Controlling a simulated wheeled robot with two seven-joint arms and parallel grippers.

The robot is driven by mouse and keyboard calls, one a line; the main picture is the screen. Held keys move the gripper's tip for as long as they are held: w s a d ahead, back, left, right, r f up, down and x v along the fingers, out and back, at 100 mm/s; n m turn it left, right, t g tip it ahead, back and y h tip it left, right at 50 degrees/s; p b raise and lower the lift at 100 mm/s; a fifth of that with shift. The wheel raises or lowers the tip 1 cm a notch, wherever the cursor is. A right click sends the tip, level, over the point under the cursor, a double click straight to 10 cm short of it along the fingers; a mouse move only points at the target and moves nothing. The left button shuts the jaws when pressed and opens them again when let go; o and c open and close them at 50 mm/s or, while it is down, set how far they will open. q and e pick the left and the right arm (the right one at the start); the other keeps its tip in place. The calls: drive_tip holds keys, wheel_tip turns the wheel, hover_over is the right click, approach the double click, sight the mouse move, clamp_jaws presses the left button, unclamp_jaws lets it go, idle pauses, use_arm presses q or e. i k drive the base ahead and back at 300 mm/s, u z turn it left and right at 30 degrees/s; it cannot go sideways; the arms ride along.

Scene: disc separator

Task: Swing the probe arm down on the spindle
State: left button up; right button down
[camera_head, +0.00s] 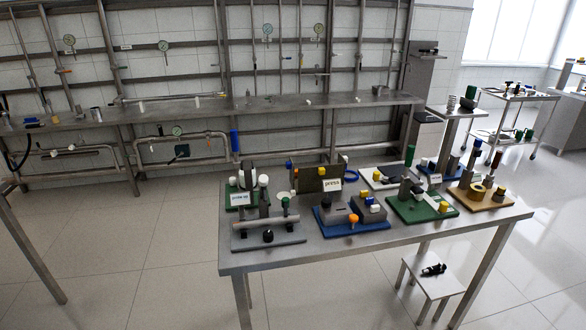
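Neither of my grippers is in view. Several small bench devices stand on a steel table (350,247) at the right of centre. I cannot tell for certain which part is the probe arm or the spindle, as they are too small. A grey-based device (268,240) at the left front has a horizontal light bar and upright posts. A green-based device (424,212) has a dark upright block and a yellow knob.
A low stool (432,283) with a small dark object is beneath the table's right side. A long wall bench (220,108) with pipes and gauges runs behind. A trolley (514,96) stands at right. Floor at left is clear.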

sight(262, 179)
drive_tip(key=z, duration=0.15)
drive_tip(key=i, duration=1.2)
drive_tip(key=u, duration=0.4)
